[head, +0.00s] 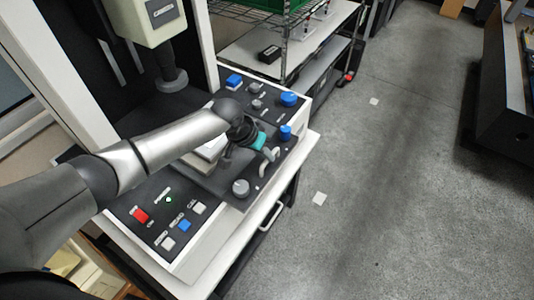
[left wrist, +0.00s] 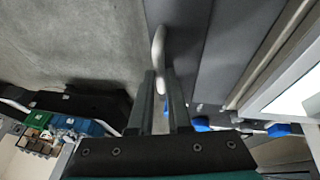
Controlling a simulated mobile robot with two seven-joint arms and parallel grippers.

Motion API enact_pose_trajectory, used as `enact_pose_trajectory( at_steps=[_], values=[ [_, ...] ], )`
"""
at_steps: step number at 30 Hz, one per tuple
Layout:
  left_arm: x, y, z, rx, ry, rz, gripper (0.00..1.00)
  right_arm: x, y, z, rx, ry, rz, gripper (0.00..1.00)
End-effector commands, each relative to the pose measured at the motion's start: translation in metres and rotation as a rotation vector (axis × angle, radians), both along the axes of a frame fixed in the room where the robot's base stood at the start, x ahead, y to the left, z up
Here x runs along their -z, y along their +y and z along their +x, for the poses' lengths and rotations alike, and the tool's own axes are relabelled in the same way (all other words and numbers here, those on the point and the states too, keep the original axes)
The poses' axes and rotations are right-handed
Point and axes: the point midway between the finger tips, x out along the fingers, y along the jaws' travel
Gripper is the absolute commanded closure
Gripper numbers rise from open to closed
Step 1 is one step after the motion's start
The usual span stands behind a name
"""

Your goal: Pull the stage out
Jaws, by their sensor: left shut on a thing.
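The stage is the dark sliding section (head: 222,187) in the middle of the machine's console, with a pale plate (head: 212,147) on it partly hidden behind my left arm. A light-grey bar handle (head: 270,158) is on its front side. My left gripper (head: 264,151) comes down over the console and is shut on this handle. In the left wrist view my two dark fingers (left wrist: 160,85) stand close on either side of the curved handle (left wrist: 158,45), against a dark panel. My right gripper is not in view.
Blue knobs (head: 288,99) and a grey knob (head: 240,187) stand close around the gripper. A button panel with a red switch (head: 140,215) is at the near left. A wire shelf (head: 288,45) stands behind. The grey floor (head: 370,190) to the right is open.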

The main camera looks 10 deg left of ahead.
Motion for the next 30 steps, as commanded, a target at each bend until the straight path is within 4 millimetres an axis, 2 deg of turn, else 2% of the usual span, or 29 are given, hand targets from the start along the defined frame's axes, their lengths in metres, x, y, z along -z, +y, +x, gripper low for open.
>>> enact_pose_trajectory(
  at_steps=[1,8,20,23,30],
  values=[
    [0.000,0.002,0.001,-0.002,-0.001,0.003,0.81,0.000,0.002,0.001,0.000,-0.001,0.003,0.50],
    [0.000,0.001,0.000,-0.002,0.000,0.002,0.55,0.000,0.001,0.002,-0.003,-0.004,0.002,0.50],
    [-0.007,0.003,-0.002,-0.001,-0.001,0.001,0.54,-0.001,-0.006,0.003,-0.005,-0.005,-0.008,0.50],
    [-0.017,0.007,-0.005,-0.001,-0.002,0.001,0.54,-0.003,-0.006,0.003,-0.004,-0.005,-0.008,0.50],
    [-0.054,0.020,-0.017,-0.001,-0.003,0.002,0.54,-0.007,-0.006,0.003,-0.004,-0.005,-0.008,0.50]
  ],
)
